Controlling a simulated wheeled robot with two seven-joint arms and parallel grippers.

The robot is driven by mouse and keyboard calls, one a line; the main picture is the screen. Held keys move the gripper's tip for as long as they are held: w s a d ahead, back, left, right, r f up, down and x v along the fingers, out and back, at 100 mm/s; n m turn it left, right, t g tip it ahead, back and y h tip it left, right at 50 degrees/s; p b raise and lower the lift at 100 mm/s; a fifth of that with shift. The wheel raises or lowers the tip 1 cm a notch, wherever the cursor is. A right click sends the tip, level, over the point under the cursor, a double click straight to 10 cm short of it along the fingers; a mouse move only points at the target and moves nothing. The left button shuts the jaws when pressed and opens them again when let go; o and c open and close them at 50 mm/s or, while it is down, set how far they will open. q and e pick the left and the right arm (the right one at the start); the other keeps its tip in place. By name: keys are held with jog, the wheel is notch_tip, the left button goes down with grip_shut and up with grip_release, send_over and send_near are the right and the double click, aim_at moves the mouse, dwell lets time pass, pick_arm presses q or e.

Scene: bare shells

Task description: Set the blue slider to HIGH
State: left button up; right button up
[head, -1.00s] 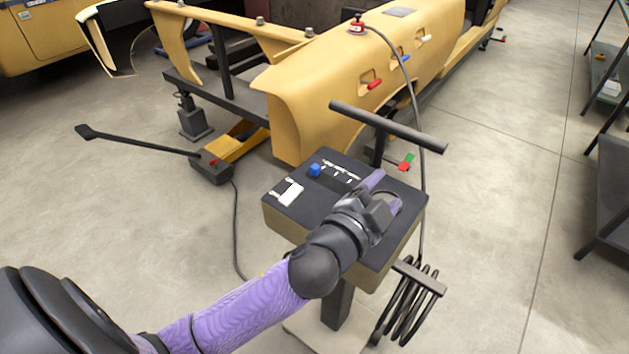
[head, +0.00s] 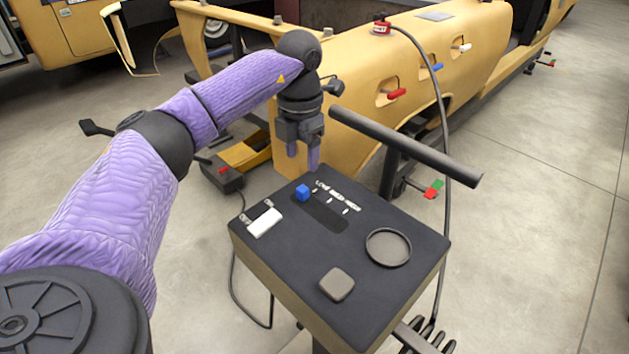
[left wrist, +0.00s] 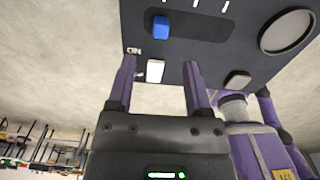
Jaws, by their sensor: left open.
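The blue slider (head: 303,192) sits at the left end of a dark slot (head: 325,215) on the black control panel (head: 385,295), beside the LOW end of a small white label row (head: 338,195). The far end of the slot is empty. My left gripper (head: 303,158) is open and empty, pointing down, beyond the slider near the panel's far-left edge, apart from the slider. In the left wrist view the blue slider (left wrist: 161,27) lies ahead of the open fingertips (left wrist: 159,66). My right gripper is not in view.
A white switch (head: 264,223), a round recess (head: 388,247) and a grey square button (head: 337,284) share the panel. A dark bar (head: 405,145) stands behind it, close right of my gripper. A yellow car shell (head: 350,100) stands beyond. Floor at right is clear.

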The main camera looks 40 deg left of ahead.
aim_at(303, 188)
pick_arm(q)
notch_tip(303, 188, down, 6)
jog(key=shift+s+f+b, duration=0.1)
jog(key=shift+f+b, duration=0.15)
jog(key=shift+b, duration=0.6)
jog(key=shift+f, duration=0.55)
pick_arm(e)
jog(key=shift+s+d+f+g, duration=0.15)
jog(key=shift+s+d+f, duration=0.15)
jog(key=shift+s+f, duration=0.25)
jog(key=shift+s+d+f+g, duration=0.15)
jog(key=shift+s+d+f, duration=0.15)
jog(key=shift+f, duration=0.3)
pick_arm(q)
jog(key=shift+c, duration=0.3)
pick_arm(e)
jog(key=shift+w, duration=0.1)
pick_arm(q)
jog(key=c, duration=0.7)
grip_shut()
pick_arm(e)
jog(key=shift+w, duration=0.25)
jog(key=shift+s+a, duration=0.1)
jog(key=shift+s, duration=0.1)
